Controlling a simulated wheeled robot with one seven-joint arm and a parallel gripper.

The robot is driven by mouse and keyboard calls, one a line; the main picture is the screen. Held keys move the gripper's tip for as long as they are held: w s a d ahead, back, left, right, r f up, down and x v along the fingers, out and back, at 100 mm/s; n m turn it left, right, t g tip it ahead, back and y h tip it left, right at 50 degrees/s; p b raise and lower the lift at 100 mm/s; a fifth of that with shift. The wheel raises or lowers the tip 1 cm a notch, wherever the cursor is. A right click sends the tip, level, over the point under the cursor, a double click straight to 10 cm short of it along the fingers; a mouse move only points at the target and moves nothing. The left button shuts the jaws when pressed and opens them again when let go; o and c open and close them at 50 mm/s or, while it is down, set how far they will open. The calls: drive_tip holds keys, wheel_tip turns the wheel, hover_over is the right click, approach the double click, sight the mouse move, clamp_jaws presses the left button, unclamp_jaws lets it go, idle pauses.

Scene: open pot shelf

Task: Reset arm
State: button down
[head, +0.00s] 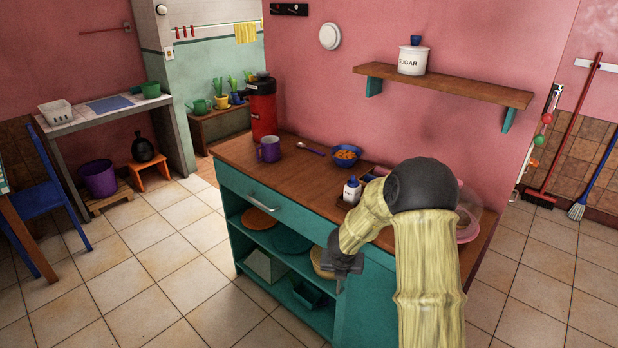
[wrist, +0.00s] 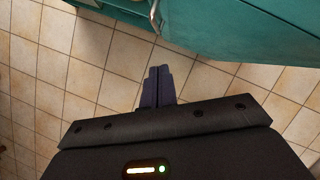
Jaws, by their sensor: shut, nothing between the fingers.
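My gripper (head: 341,283) hangs in front of the teal shelf unit (head: 347,304), pointing down, with my arm bent above it. In the wrist view my gripper (wrist: 157,72) shows its two dark fingers together with nothing between them. Below the fingers is the tiled floor (wrist: 90,75). The teal front of the unit (wrist: 230,35) is at the top right of the wrist view, with a metal handle (wrist: 154,17). My arm hides part of the counter's right end.
The wooden counter top (head: 232,152) holds a purple mug (head: 268,149), a blue bowl (head: 346,156), a white bottle (head: 352,191) and a red dispenser (head: 262,108). A wall shelf (head: 455,84) with a sugar pot (head: 413,61) is above.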

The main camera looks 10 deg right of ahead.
drive_tip(key=s+a+r+n+t+y+p, duration=0.1)
drive_tip(key=s+a+r+n+p, duration=0.2)
drive_tip(key=r+n, duration=0.65)
drive_tip(key=s+a+r+n+y+p, duration=0.1)
drive_tip(key=s+r+n+p, duration=0.3)
drive_tip(key=s+r+n, duration=0.5)
drive_tip(key=s+d+r+n+g+p, duration=0.1)
drive_tip(key=s+r+n+p, duration=0.1)
drive_tip(key=s+n, duration=0.5)
drive_tip(key=s+d+r+n+g+p, duration=0.2)
drive_tip(key=s+r+n, duration=0.2)
drive_tip(key=n, duration=0.9)
drive_tip(key=s, duration=0.2)
drive_tip(key=shift+s+r+h+p, duration=0.3)
drive_tip(key=shift+s+r+h, duration=0.05)
drive_tip(key=shift+h, duration=0.05)
drive_tip(key=shift+d+n, duration=0.1)
drive_tip(key=shift+n, duration=0.15)
